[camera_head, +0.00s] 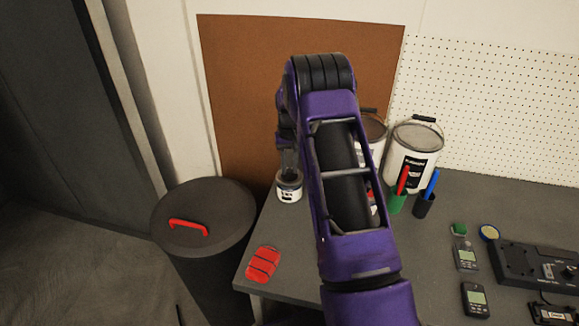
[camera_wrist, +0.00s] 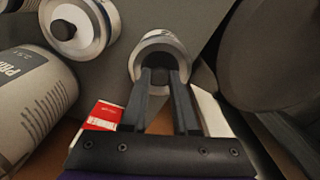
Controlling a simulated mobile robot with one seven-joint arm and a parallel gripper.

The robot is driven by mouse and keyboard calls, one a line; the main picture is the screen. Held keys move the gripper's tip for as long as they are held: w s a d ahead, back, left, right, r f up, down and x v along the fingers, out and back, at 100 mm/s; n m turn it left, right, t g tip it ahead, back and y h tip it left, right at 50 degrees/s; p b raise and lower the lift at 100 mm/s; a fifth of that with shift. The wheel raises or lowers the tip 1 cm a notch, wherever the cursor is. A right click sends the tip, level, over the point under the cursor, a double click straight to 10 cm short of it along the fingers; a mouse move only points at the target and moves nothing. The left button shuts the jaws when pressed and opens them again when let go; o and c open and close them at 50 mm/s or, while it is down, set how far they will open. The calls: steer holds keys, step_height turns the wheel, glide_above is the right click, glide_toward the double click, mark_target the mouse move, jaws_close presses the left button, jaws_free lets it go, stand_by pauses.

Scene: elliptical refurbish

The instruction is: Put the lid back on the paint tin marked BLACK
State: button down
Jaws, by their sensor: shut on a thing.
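A small white tin (camera_head: 289,193) with a dark label stands near the table's left edge, its label too small to read. My gripper (camera_wrist: 160,82) points down at its top, with its fingers shut around a dark round knob on a lid. The tin also shows in the wrist view (camera_wrist: 162,42), beyond the fingertips. The lid lies at the tin's mouth, mostly hidden by the fingers; I cannot tell whether it is seated or just above. In the head view my arm hides much of the area to the right.
A similar tin with a black-knobbed lid (camera_wrist: 78,24) stands nearby. Large paint cans (camera_head: 412,150) and pen cups (camera_head: 425,204) stand right of my arm. A red object (camera_head: 263,263) lies at the table's front left. A black bin (camera_head: 203,220) stands beside the table.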

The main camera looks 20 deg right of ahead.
steer(key=shift+c, duration=0.6)
jaws_free()
steer(key=shift+r, duration=0.15)
steer(key=shift+r+p, duration=1.4)
steer(key=shift+r, duration=1)
steer(key=shift+r+p, duration=0.3)
steer(key=shift+r, duration=0.7)
jaws_close()
